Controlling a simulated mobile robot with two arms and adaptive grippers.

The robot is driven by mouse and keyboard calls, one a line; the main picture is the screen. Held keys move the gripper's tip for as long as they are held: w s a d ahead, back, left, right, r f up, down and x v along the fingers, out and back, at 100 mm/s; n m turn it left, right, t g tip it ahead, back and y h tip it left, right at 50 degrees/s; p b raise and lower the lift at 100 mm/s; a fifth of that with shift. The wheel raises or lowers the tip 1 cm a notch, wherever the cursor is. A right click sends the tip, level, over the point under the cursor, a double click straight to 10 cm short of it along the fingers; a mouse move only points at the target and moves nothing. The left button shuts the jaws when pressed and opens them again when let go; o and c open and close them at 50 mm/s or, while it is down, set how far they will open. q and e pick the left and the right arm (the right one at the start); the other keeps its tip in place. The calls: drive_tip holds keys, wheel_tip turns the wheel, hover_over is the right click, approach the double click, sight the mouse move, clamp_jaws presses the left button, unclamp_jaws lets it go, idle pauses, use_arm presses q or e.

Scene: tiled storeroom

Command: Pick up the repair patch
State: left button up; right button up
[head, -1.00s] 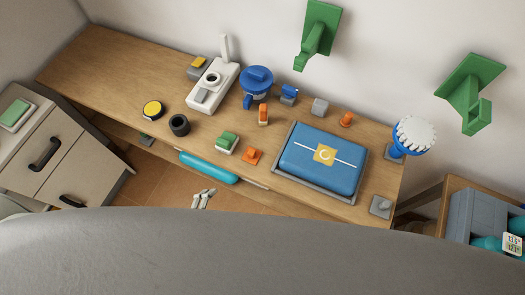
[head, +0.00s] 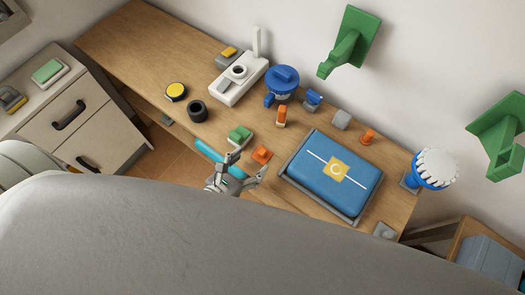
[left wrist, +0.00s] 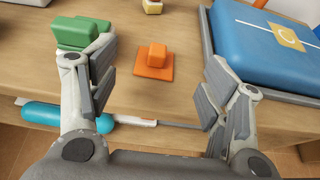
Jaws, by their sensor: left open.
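An orange square piece with a raised block on top (head: 261,154) lies flat on the wooden bench near its front edge; it looks like the repair patch. In the left wrist view the orange piece (left wrist: 154,63) sits ahead, between the lines of the two fingers. My left gripper (head: 250,164) is open and empty at the bench's front edge, just short of the orange piece and apart from it. In the left wrist view the open fingers (left wrist: 158,88) are spread wide. My right gripper is not in view.
A green-topped block (head: 240,135) stands left of the orange piece, close to one finger. A blue case (head: 320,170) in a grey tray (head: 286,178) is on the right. A turquoise cylinder (head: 208,150) is along the front edge. A blue-lidded item (head: 283,80) stands behind.

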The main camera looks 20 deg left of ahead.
sight(260, 154)
use_arm(q)
drive_tip(key=shift+x, duration=2.75)
drive_tip(key=shift+s+a+f, duration=0.1)
drive_tip(key=shift+f, duration=0.1)
drive_tip(key=c, duration=1)
